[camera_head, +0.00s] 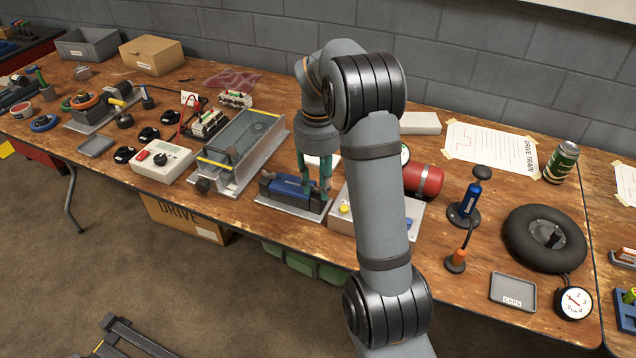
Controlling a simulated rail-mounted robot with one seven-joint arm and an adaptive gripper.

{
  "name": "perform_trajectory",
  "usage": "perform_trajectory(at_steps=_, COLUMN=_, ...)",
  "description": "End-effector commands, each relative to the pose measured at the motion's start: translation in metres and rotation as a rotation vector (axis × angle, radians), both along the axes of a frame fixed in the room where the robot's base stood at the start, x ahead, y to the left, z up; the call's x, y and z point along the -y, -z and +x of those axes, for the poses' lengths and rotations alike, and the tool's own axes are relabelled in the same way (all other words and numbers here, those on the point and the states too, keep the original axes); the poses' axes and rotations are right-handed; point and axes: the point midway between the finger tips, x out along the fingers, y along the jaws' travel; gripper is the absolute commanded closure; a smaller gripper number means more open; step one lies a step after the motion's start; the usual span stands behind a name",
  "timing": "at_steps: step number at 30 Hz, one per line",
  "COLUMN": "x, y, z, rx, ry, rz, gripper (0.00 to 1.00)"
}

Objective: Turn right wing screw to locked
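A dark blue block (287,190), like a battery pack, sits on a silver metal plate (290,208) near the front edge of the table. My gripper (315,190) points down at the right end of this block. Its two greenish fingers are apart, with a gap showing between them. The fingertips are low, close to the block and plate; I cannot tell if they touch anything. The right wing screw cannot be made out; the fingers cover that end of the block. Its locked or unlocked position cannot be seen.
Left of the block stands a metal rail fixture (238,145). Close on the right, partly behind my arm, are a light panel with a yellow button (344,210) and a red cylinder (423,180). A black wheel (545,238) lies further right.

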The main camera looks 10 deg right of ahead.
Motion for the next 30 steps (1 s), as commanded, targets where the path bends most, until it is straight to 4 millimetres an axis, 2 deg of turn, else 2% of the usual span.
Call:
perform_trajectory(at_steps=5, x=0.000, y=-0.002, z=0.000, rx=0.001, ry=-0.001, rz=0.000, gripper=0.71)
perform_trajectory(at_steps=8, x=0.000, y=-0.012, z=0.001, rx=0.005, ry=0.000, rz=0.000, gripper=0.71)
perform_trajectory(at_steps=21, x=0.000, y=-0.099, z=0.001, rx=0.006, ry=0.001, rz=0.001, gripper=0.71)
perform_trajectory(at_steps=25, x=0.000, y=-0.113, z=0.001, rx=0.002, ry=-0.001, rz=0.000, gripper=0.71)
perform_trajectory(at_steps=30, x=0.000, y=-0.120, z=0.000, rx=0.000, ry=-0.001, rz=0.000, gripper=0.71)
